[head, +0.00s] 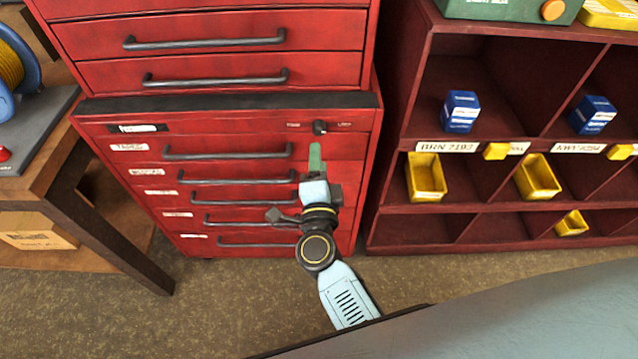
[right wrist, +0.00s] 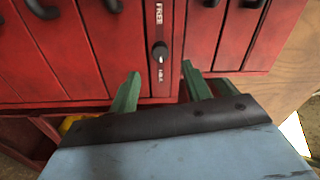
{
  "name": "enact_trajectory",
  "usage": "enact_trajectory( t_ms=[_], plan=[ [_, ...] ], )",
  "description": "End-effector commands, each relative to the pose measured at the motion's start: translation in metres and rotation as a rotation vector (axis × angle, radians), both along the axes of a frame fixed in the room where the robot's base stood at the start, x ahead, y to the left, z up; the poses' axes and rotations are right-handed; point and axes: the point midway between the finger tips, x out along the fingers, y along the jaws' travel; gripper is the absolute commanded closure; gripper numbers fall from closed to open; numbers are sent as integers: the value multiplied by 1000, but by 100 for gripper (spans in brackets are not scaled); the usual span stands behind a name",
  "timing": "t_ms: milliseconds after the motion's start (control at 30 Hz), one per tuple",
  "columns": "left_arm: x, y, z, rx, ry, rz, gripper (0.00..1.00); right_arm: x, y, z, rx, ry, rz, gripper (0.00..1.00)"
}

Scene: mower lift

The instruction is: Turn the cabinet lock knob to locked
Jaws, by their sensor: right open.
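The small black lock knob (head: 320,127) sits near the right end of the strip at the top of the lower red cabinet (head: 345,147). In the right wrist view the knob (right wrist: 160,51) lies between a FREE label and a second label, blurred but like LOCK. A pale mark shows on the knob's lower part, towards the second label; its exact setting is hard to tell. My right gripper (head: 316,158) is just below the knob in the head view. In the wrist view its green fingers (right wrist: 160,84) are apart and empty, short of the knob. My left gripper is out of view.
Dark drawer handles (head: 228,152) project left of the knob. A black ledge (head: 230,103) runs above it under the upper drawers. A dark red shelf (head: 400,140) with yellow bins stands right, and a wooden bench (head: 75,170) left. The floor in front shows bare.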

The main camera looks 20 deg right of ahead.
Motion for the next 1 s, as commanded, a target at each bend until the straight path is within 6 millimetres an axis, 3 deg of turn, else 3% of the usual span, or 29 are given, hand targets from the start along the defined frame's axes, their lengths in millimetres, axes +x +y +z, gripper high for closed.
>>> enact_trajectory(
  t_ms=[100,333,1000],
  plan=[
    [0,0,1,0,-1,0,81,-26,7,-2,0,3,0,52],
    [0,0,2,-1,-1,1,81,-56,16,-3,-1,0,1,52],
    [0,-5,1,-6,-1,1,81,-61,18,-5,-5,4,4,52]
  ],
)
